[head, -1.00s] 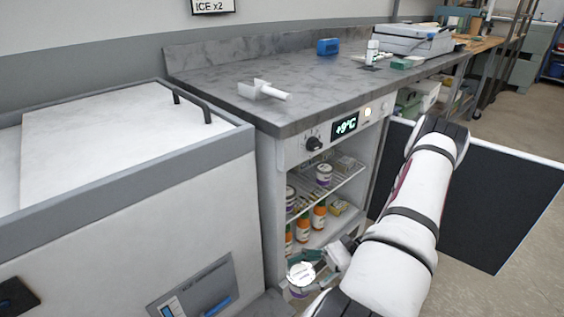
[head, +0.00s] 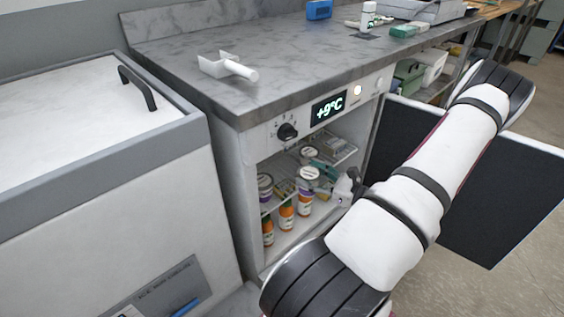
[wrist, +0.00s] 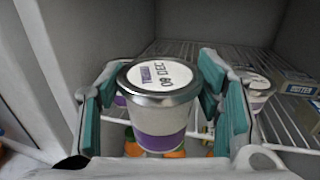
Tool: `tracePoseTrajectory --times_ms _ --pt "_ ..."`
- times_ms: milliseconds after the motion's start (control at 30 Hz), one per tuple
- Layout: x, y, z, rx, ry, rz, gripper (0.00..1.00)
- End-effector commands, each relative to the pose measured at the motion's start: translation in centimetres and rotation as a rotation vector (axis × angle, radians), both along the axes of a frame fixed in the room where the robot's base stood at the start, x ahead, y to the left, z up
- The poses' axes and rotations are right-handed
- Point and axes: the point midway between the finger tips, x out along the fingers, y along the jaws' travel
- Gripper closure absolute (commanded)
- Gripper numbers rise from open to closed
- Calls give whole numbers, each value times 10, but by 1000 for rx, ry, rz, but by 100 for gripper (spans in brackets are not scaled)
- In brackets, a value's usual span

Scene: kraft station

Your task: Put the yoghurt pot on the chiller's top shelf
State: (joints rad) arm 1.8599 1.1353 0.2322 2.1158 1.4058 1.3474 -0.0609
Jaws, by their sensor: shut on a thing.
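The yoghurt pot (wrist: 162,122) has a silver-rimmed lid with a white date label and a purple band. My gripper (wrist: 163,105) is shut on it, with teal pads on either side, and the pot is upright. In the head view the pot (head: 309,173) is at the chiller's open front, near the level of the wire top shelf (head: 337,158). My gripper (head: 327,176) is partly hidden by my arm there. In the wrist view the top shelf (wrist: 215,56) extends behind the pot. I cannot tell whether the pot touches the shelf.
Another pot (wrist: 257,84) and a butter box (wrist: 290,78) stand on the shelf to the right. Orange-labelled bottles (head: 286,215) stand below. The chiller's left wall (wrist: 98,35) is close. The open door (head: 500,190) is at right.

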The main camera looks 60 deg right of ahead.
Motion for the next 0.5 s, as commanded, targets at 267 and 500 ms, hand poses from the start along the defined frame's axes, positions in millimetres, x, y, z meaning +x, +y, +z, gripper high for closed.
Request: tracePoseTrajectory --times_ms 267,500 --pt "64 -22 -8 -3 -2 4 78" --pt "92 -34 -10 -1 0 2 78"
